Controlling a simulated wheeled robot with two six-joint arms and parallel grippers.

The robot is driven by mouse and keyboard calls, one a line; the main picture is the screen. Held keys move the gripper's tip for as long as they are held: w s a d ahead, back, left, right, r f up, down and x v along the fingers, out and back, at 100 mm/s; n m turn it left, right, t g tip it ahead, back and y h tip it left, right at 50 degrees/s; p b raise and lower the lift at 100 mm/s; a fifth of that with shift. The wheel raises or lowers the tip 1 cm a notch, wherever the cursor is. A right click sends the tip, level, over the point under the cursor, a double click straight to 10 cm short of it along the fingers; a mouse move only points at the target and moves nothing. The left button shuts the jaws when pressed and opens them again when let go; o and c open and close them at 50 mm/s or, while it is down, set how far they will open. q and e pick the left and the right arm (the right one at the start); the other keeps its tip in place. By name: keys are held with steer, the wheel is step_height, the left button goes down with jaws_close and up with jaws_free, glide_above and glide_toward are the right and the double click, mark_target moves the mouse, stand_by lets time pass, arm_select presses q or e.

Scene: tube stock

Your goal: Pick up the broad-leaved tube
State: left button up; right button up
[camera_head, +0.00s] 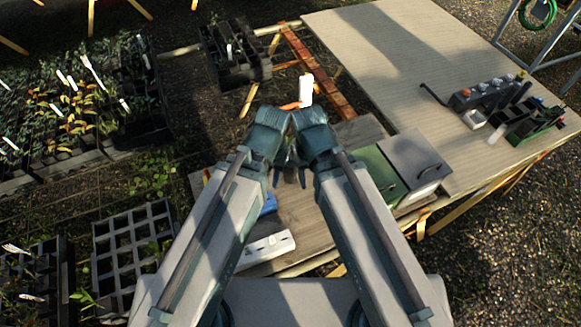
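Both my arms reach up the middle of the camera_head view, and their wrists are close together. The left gripper (277,176) and right gripper (302,177) point down over the wooden bench; only small dark fingertips show, too small to tell open from shut. I see nothing clearly held. Tubes with plants stand in dark trays at the left; which one is the broad-leaved tube I cannot tell. A leafy green plant (84,297) shows at the lower left, and yellow-orange leaves (76,130) show in the big tray. Both grippers are apart from these plants.
A mostly empty black grid crate (112,243) stands lower left, and another crate (222,78) stands at the top. The bench (312,222) holds a white label strip (264,249) and green and grey boxes (414,160). The large tabletop (400,60) is mostly clear, with tools at its right.

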mark_target(289, 161)
arm_select(q)
steer(key=shift+o, duration=0.2)
